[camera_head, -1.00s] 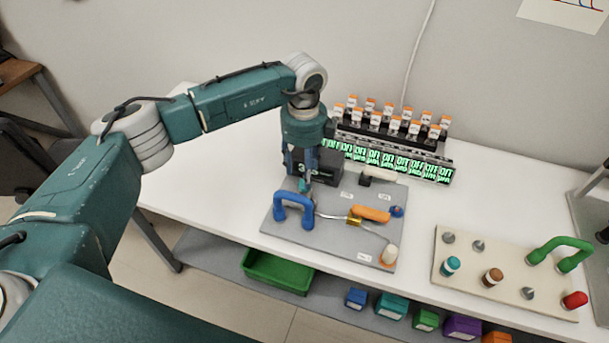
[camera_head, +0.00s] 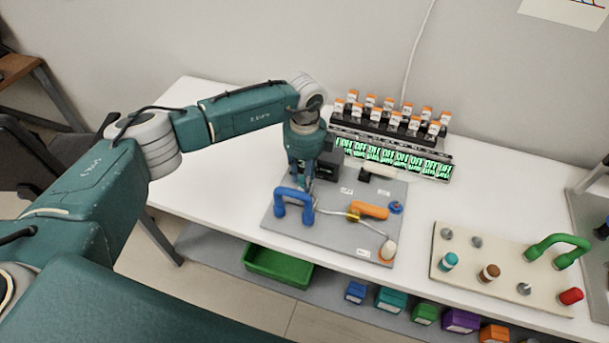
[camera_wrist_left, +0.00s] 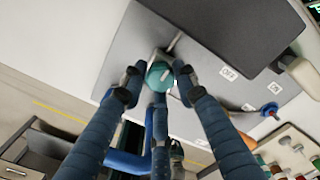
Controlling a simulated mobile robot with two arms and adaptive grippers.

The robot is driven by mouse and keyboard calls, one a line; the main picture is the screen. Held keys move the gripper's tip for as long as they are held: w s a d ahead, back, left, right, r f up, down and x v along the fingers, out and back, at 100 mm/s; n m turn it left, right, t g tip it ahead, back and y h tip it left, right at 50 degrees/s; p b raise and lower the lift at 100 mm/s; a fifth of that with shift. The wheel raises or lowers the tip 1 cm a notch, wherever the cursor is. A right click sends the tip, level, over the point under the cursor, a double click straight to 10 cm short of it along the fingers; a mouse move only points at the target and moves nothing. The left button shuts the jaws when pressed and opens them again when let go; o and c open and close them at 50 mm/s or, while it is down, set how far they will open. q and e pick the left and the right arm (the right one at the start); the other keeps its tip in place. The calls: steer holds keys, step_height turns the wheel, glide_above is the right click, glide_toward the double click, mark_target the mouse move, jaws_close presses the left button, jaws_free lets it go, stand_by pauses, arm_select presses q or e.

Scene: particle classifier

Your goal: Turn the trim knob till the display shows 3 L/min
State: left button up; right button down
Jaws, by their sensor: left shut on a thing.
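In the left wrist view, a round teal knob (camera_wrist_left: 160,75) with a pale mark sits at the edge of a dark grey box (camera_wrist_left: 215,30). The fingers of my left gripper (camera_wrist_left: 159,80) are closed around this knob. In the head view, my left gripper (camera_head: 308,183) reaches down to the grey board (camera_head: 335,235), in front of the dark box (camera_head: 327,164). The gripper and wrist hide the knob and most of the box's front there, so I cannot read a display value. My right gripper is not in view.
A blue handle (camera_head: 293,205) stands close to my left gripper. An orange handle (camera_head: 370,211) lies on the same board. Behind is a row of green-lit displays (camera_head: 395,160). A cream board (camera_head: 470,268) with a green handle (camera_head: 558,246) stands at right.

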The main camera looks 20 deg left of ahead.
arm_select(q)
steer(key=shift+w+a+m+b, duration=0.1)
steer(key=shift+w+m+b, duration=0.05)
steer(key=shift+m+b, duration=0.55)
steer(key=shift+b, duration=0.05)
steer(key=m+b, duration=0.2)
steer(key=m, duration=0.1)
steer(key=shift+m+b, duration=0.3)
steer(key=shift+b, duration=0.1)
steer(key=m+b, duration=0.3)
steer(key=m, duration=0.1)
steer(key=shift+w, duration=0.1)
steer(key=m+b, duration=0.4)
steer(key=m, duration=0.1)
steer(key=shift+r+m, duration=0.1)
steer(key=shift+m, duration=0.3)
steer(key=m+b, duration=0.2)
steer(key=m, duration=0.2)
steer(key=shift+r+m, duration=0.15)
steer(key=shift+m, duration=0.15)
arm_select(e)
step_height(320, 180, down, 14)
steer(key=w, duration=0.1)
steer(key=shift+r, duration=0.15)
arm_select(q)
steer(key=shift+d, duration=0.2)
steer(key=o, duration=1.1)
steer(key=shift+o, duration=0.2)
